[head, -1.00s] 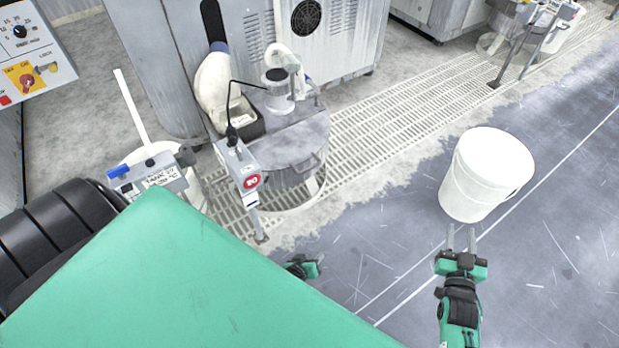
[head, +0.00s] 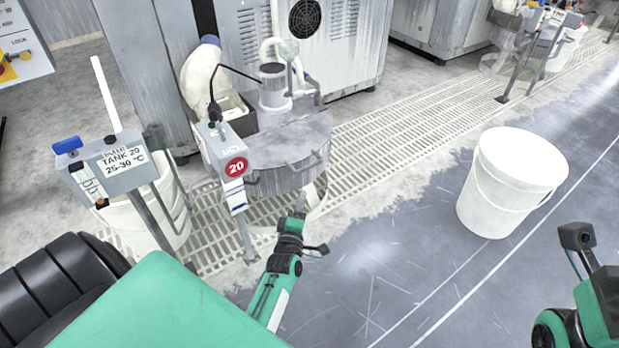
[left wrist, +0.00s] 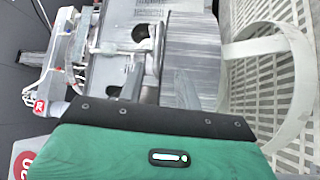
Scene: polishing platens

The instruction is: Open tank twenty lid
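Tank 20 is the round grey metal tank beside the machine, marked by a red 20 sign (head: 236,167) on a post. Its flat grey lid (head: 292,138) lies level on top, with a bracket at its rim. My left gripper (head: 298,208) is low at the tank's front right side, its fingertips hard to make out. In the left wrist view two grey fingers (left wrist: 168,88) stand apart, close to a metal handle bar (left wrist: 153,48) on the tank; I see no grip on it. My right gripper (head: 577,237) is at the right edge, its fingers not clear.
A white bucket (head: 505,190) stands on the dark floor at right. A grey box labelled TANK 20 (head: 115,168) stands over a white pail at left. A post and a white hose are near the tank. A floor grating (head: 400,125) runs behind; the floor between is clear.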

